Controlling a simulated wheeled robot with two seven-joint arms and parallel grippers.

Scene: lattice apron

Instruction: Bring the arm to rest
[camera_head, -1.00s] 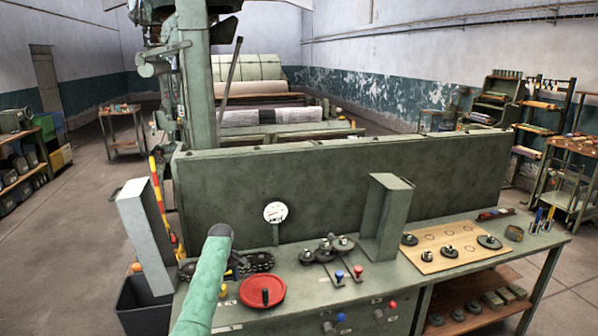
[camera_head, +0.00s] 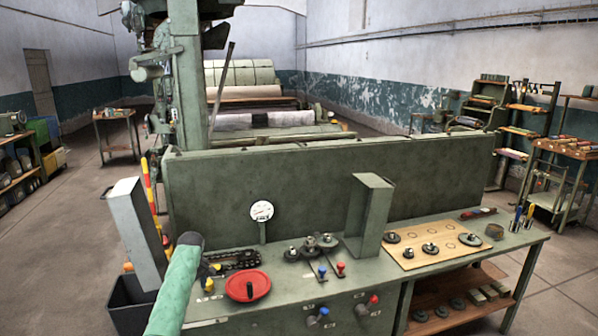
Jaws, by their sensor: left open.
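My left arm, in a green sleeve with a dark cap at its bend, comes up from the lower edge at the left of the bench. My left gripper (camera_head: 213,268) is small and dark, partly hidden behind the sleeve, between it and the red handwheel (camera_head: 236,289). It is open, and I see nothing held in it. The green bench (camera_head: 290,283) stretches to the right of the arm. My right gripper is out of the picture.
A chain (camera_head: 238,259) lies behind the handwheel. A gauge (camera_head: 262,211), several gears (camera_head: 311,245), an upright green box (camera_head: 371,217) and a wooden board (camera_head: 408,255) with gears stand along the bench. A grey panel (camera_head: 139,232) and black bin (camera_head: 128,309) are at the left.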

